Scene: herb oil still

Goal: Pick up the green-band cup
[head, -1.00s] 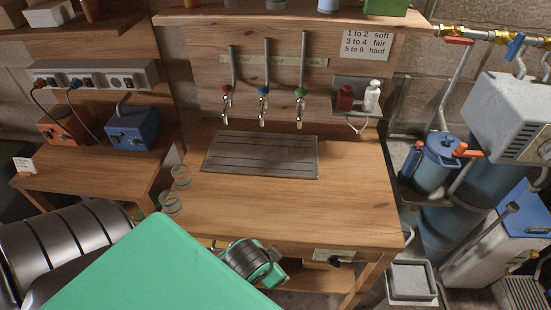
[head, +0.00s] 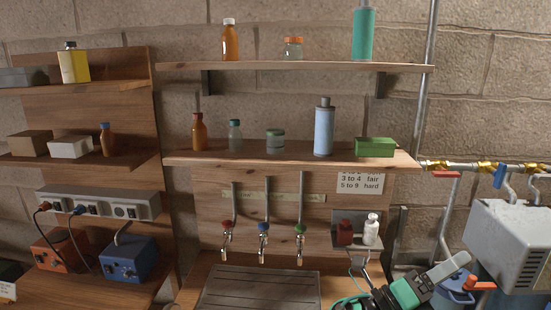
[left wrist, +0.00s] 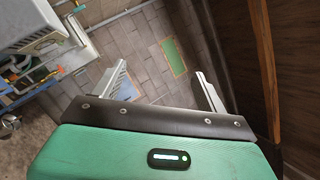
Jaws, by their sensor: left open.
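No cup with a clear green band shows now. A small grey-green jar (head: 275,141) with a darker green top stands on the lower middle shelf; I cannot tell whether it is a cup. The two clear cups seen earlier at the bench's left edge are out of the head view. My left gripper (head: 455,266) is at the lower right of the head view, in front of the bench's right side, far from the jar. In the left wrist view my left gripper (left wrist: 160,68) is open, with nothing between its fingers. My right gripper is not in view.
Red, blue and green taps (head: 263,228) hang over a slatted drain tray (head: 258,288). A small holder with a red and a white bottle (head: 371,229) is right of them. Bottles and a green box (head: 375,147) stand on shelves. Paved floor (left wrist: 140,45) lies below the left wrist.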

